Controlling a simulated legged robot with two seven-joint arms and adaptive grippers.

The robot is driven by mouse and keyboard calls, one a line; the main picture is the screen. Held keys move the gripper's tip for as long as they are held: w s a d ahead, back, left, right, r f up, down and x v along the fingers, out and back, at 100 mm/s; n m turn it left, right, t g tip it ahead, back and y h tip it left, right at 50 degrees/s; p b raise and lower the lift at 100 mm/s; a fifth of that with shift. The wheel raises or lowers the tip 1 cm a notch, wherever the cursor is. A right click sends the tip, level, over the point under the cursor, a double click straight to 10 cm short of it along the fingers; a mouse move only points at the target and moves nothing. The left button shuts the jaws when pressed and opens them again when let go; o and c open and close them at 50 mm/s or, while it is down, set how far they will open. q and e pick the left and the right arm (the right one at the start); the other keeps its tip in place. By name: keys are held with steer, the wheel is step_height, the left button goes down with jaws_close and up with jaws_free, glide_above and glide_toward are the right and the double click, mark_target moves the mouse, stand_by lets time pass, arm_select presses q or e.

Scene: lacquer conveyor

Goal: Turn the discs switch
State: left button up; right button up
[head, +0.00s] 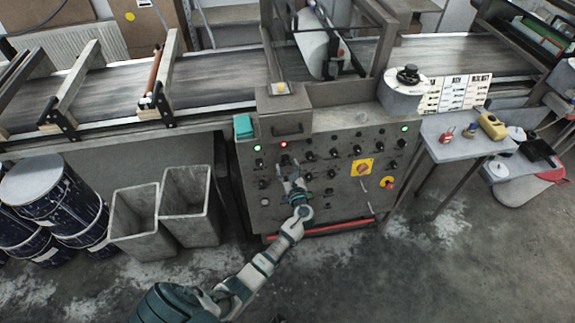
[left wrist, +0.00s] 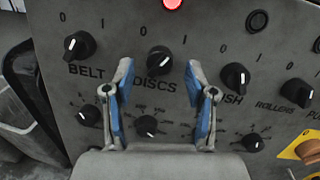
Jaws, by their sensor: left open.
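The DISCS switch (left wrist: 160,60) is a black round knob with a white mark, above its DISCS label in the left wrist view. The numerals 0 and 1 are printed above it; its exact setting is hard to read. My left gripper (left wrist: 159,68) is open, with its blue-padded fingers to the left and right of the knob in that view. I cannot tell if they touch it. In the head view the left gripper (head: 292,184) is in front of the grey control panel (head: 330,212), below the red light (head: 284,144). My right gripper does not show.
The BELT knob (left wrist: 77,45) is left of the DISCS knob, another switch (left wrist: 235,76) is right. A smaller dial (left wrist: 146,126) sits below, between the fingers. A yellow-plated switch (head: 362,168) and red stop button (head: 388,183) are farther right. Grey bins (head: 187,205) stand left.

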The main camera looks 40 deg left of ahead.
arm_select(q)
steer(key=shift+x, duration=0.8)
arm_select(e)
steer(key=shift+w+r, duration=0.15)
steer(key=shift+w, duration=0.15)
arm_select(q)
jaws_close()
